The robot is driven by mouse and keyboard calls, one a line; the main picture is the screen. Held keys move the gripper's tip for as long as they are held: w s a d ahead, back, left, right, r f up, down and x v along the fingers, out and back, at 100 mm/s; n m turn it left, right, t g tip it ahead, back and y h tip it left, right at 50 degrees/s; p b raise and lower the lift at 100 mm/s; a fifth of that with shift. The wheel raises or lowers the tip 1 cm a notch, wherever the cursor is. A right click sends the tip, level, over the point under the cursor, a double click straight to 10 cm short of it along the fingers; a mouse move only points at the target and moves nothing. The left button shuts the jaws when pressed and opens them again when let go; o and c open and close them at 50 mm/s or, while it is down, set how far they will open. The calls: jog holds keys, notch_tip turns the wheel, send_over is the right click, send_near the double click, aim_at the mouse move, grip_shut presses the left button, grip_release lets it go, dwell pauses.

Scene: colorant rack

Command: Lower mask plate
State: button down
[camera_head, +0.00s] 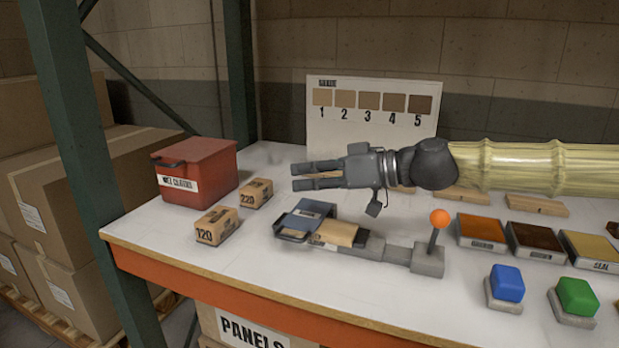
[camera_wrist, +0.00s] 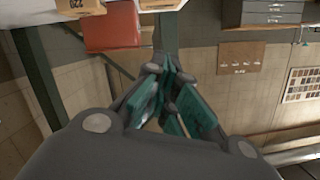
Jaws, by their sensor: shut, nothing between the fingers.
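A blue-grey plate with a handle at its left end (camera_head: 309,210), apparently the mask plate, sits tilted on a grey fixture (camera_head: 375,246) near the table's front. A tan panel (camera_head: 336,232) lies beside it in the fixture. A lever with an orange ball (camera_head: 439,218) stands upright at the fixture's right end. My gripper (camera_head: 297,177) is above and behind the plate, pointing left, apart from it. In the wrist view its fingers (camera_wrist: 168,75) are together, with nothing between them. The plate does not show in the wrist view.
A red lidded box (camera_head: 205,172) and two small cartons, 120 (camera_head: 217,226) and 220 (camera_head: 257,192), stand left of the fixture. A numbered swatch board (camera_head: 372,112) stands behind. Colour trays, a blue button (camera_head: 507,283) and a green button (camera_head: 577,297) are at right. A green post (camera_head: 85,150) rises at left.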

jog(key=shift+s+a+f, duration=0.1)
jog(key=shift+s+f, duration=0.1)
jog(key=shift+f, duration=0.05)
jog(key=shift+r, duration=0.15)
dwell(0.3)
jog(key=s+d+r+p, duration=0.2)
jog(key=s+d+r, duration=0.2)
jog(key=d, duration=0.5)
notch_tip(320, 180, up, 2)
dwell(0.4)
